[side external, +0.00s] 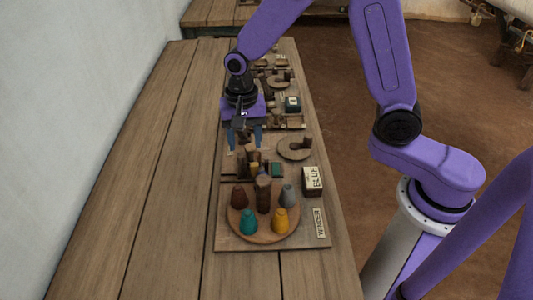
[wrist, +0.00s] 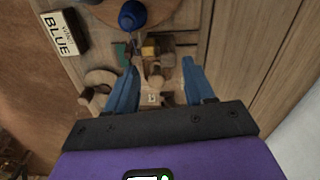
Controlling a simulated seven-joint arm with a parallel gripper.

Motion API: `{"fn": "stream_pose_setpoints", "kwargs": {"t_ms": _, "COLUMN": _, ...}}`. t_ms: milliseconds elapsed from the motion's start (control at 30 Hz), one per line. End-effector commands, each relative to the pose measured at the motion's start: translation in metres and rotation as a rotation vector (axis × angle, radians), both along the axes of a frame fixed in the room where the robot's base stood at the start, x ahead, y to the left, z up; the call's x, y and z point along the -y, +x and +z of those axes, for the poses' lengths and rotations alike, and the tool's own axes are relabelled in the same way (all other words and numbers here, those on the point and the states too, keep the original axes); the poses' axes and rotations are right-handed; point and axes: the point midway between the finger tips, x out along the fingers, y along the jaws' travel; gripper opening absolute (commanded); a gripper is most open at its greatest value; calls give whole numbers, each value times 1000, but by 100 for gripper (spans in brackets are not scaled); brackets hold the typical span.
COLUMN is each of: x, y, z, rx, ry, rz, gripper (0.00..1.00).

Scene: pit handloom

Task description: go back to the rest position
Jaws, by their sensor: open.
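My gripper (side external: 244,145) hangs over the middle of the long board (side external: 232,225) on the wooden table, with its two blue fingers pointing down. In the wrist view my gripper (wrist: 160,68) has its fingers spread wide with nothing held between them. Small wooden pieces (wrist: 152,52) and a pale tag (wrist: 151,98) show beyond and between the fingers. I cannot tell how high the fingertips are above them. No marker of a rest position shows in either view.
The left tabletop (side external: 140,170) is bare.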

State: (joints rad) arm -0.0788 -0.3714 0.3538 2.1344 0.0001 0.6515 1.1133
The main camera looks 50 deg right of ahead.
Motion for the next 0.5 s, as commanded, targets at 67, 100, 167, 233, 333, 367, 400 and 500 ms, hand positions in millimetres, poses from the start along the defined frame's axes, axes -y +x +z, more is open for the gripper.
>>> {"fn": "stream_pose_setpoints", "kwargs": {"t_ms": 67, "x": 1, "y": -11, "z": 9, "rx": 5, "ry": 3, "rz": 102, "gripper": 53}}
{"fn": "stream_pose_setpoints", "kwargs": {"t_ms": 100, "x": 1, "y": -18, "z": 13, "rx": 5, "ry": 2, "rz": 160, "gripper": 53}}
{"fn": "stream_pose_setpoints", "kwargs": {"t_ms": 167, "x": 2, "y": -28, "z": 20, "rx": 8, "ry": 3, "rz": 247, "gripper": 53}}
{"fn": "stream_pose_setpoints", "kwargs": {"t_ms": 233, "x": 5, "y": -40, "z": 27, "rx": 9, "ry": 4, "rz": 348, "gripper": 53}}
{"fn": "stream_pose_setpoints", "kwargs": {"t_ms": 333, "x": 9, "y": -59, "z": 35, "rx": 11, "ry": 5, "rz": 493, "gripper": 53}}
{"fn": "stream_pose_setpoints", "kwargs": {"t_ms": 367, "x": 11, "y": -65, "z": 38, "rx": 12, "ry": 4, "rz": 536, "gripper": 53}}
{"fn": "stream_pose_setpoints", "kwargs": {"t_ms": 400, "x": 13, "y": -73, "z": 41, "rx": 12, "ry": 4, "rz": 594, "gripper": 53}}
{"fn": "stream_pose_setpoints", "kwargs": {"t_ms": 500, "x": 20, "y": -93, "z": 49, "rx": 14, "ry": 5, "rz": 737, "gripper": 53}}
